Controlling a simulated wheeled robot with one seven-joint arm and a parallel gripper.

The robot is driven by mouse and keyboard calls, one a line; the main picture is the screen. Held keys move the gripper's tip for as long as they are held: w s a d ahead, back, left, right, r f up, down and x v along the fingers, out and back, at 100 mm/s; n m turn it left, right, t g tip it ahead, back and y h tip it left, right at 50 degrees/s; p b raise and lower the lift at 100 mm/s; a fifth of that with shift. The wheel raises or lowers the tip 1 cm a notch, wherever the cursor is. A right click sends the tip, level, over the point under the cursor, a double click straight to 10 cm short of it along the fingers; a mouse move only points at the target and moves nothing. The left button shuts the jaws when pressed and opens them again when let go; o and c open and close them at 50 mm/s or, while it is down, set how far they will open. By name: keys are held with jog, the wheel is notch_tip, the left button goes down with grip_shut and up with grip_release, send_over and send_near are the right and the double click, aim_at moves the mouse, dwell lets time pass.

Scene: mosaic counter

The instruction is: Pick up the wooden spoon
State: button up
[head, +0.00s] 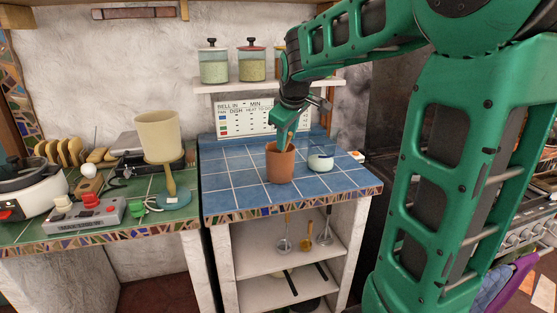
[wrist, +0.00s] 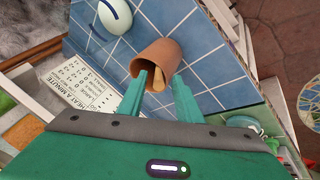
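The wooden spoon stands in a terracotta pot (head: 280,165) on the blue tiled counter, and its upper part (head: 290,138) shows in the head view just above the rim. In the wrist view the spoon (wrist: 158,84) shows inside the mouth of the pot (wrist: 160,54). My gripper (head: 284,122) is above the pot, pointing down. In the wrist view my gripper (wrist: 160,78) has its two fingers apart, one on each side of the spoon, with gaps visible. The spoon's lower part is hidden in the pot.
A white round jar (head: 320,160) stands on the counter right of the pot. A shelf with glass jars (head: 252,66) hangs behind. On the left counter are a lamp (head: 158,130) and a grey device with red parts (head: 88,212). The front of the blue counter (head: 235,200) is clear.

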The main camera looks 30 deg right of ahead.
aim_at(284, 154)
jog(key=x, duration=0.5)
jog(key=shift+d, duration=0.1)
grip_shut()
